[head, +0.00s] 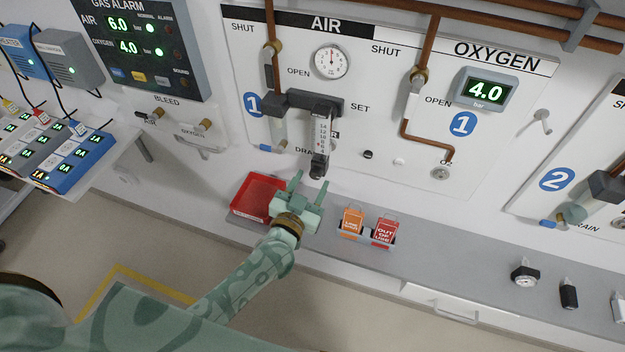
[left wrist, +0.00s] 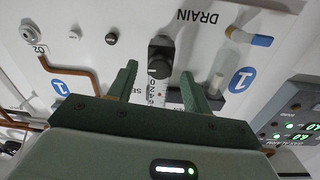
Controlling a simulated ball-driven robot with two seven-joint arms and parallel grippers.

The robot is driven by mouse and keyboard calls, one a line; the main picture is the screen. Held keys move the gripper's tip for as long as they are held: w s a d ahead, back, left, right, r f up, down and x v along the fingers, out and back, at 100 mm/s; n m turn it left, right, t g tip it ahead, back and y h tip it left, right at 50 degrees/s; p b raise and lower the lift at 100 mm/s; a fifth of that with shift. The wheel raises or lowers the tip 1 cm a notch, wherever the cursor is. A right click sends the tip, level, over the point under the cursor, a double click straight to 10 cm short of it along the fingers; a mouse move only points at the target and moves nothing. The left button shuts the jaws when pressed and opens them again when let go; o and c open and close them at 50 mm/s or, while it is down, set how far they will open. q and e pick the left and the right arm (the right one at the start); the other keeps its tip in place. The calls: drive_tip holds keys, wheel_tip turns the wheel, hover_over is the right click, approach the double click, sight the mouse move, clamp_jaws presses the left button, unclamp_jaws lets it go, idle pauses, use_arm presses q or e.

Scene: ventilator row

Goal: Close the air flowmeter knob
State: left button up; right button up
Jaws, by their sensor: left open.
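The air flowmeter (head: 322,138) is a clear scaled tube on the AIR panel, under a dark regulator block. Its black knob (head: 319,165) is at the lower end. My left gripper (head: 308,183) is open, just below and in front of the knob, fingers pointing up toward it. In the left wrist view the picture is upside down. The knob (left wrist: 161,55) shows between and beyond the two open fingers of my left gripper (left wrist: 158,80), apart from both. Part of the scale (left wrist: 156,92) shows between the fingers. My right gripper is not in view.
A red tray (head: 240,215) lies on the grey shelf left of my gripper. Orange and red tags (head: 352,222) stand on the shelf to the right. A blue-tipped drain valve (head: 268,148) is left of the flowmeter. The oxygen panel (head: 490,150) is to the right.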

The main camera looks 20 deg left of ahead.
use_arm(q)
drive_tip(key=shift+w, duration=0.85)
drive_tip(key=shift+d, duration=0.1)
drive_tip(key=c, duration=1)
drive_tip(key=shift+n, duration=0.3)
